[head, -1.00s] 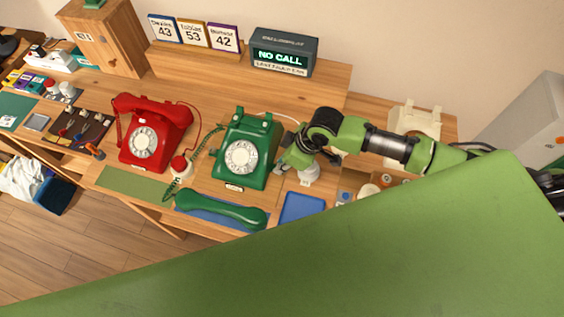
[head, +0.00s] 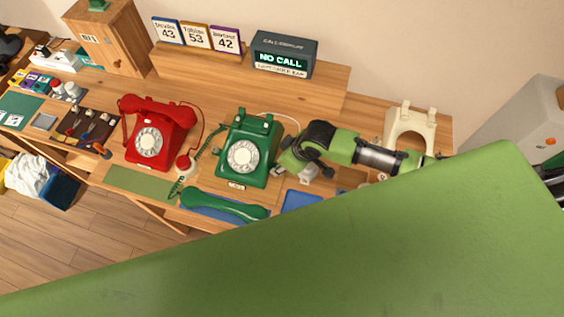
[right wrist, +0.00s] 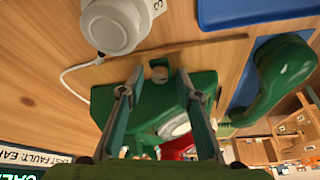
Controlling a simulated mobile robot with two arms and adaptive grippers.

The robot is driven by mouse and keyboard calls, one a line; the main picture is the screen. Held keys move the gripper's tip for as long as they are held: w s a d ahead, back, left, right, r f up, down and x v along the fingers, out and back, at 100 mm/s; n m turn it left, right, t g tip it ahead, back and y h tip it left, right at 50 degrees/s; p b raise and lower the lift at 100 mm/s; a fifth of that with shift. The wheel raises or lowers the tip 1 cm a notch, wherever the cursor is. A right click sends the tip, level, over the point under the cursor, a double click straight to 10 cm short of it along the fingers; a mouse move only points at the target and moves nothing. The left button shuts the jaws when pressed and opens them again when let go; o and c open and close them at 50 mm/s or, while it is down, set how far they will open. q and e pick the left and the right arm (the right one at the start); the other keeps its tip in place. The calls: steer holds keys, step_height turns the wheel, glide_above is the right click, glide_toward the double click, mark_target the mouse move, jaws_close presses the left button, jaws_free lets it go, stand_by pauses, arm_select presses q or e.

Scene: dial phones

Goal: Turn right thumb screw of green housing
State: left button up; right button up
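The green telephone housing (head: 246,157) with its white dial stands on the wooden bench in the head view. Its green handset (head: 225,205) lies off it on a blue mat. My right gripper (head: 284,163) is at the housing's right side. In the right wrist view, the right gripper (right wrist: 160,80) is open, with its two fingers apart. A small round thumb screw (right wrist: 160,73) on the side of the green housing (right wrist: 155,105) shows between the fingertips; I cannot tell whether they touch it. My left gripper is out of view.
A red telephone (head: 157,133) stands left of the green one. A white round device (right wrist: 115,24) with a cable is close to my right gripper. A blue tray (head: 301,201) lies in front, and a cream housing (head: 411,124) stands at the right. A display reads NO CALL (head: 283,58).

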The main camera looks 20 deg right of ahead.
steer(key=v, duration=1.2)
stand_by(0.5)
